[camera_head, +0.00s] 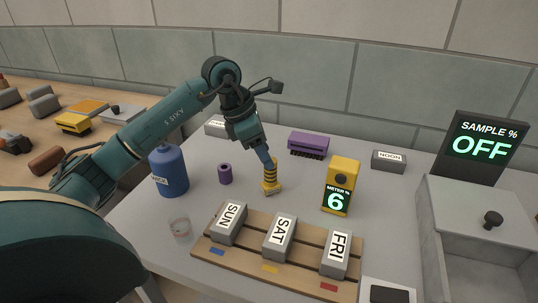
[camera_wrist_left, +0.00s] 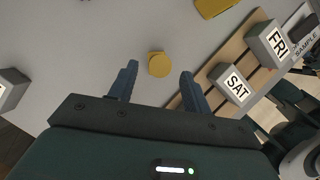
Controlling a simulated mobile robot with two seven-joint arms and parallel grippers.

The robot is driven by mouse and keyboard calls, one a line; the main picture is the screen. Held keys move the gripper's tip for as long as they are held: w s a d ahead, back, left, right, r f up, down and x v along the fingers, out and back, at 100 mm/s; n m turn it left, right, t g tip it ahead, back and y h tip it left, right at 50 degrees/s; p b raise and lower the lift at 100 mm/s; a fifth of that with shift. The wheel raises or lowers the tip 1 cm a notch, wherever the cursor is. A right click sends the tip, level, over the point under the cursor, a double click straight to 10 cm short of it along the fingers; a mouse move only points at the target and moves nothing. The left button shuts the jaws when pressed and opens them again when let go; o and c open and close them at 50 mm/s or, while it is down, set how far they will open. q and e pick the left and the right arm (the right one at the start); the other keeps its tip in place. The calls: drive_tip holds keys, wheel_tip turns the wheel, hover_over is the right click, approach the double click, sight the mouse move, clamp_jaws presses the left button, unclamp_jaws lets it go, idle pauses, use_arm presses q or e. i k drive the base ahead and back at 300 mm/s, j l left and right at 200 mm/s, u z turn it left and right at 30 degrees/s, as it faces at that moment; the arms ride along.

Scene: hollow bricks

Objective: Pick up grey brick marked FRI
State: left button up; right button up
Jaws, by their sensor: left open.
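The grey brick marked FRI (camera_head: 336,254) sits at the right end of a slatted wooden rack (camera_head: 254,266), by a red tag. It also shows at the upper right of the left wrist view (camera_wrist_left: 262,30). Grey bricks marked SUN (camera_head: 228,222) and SAT (camera_head: 279,238) sit to its left on the same rack. My left gripper (camera_head: 267,160) is open and points down over a yellow and black striped post (camera_head: 271,187), left of and behind the FRI brick. In the left wrist view the post's round yellow top (camera_wrist_left: 158,65) appears between the spread fingers. My right gripper is not in view.
A yellow meter (camera_head: 341,188) reading 6 stands behind the FRI brick. A grey bin (camera_head: 480,245) and an OFF display (camera_head: 482,147) are at the right. A blue bottle (camera_head: 169,171), purple spool (camera_head: 225,174) and glass (camera_head: 180,228) stand left. A NOON brick (camera_head: 388,161) lies behind.

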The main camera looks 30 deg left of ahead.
sight(334, 262)
drive_tip(key=k, duration=1)
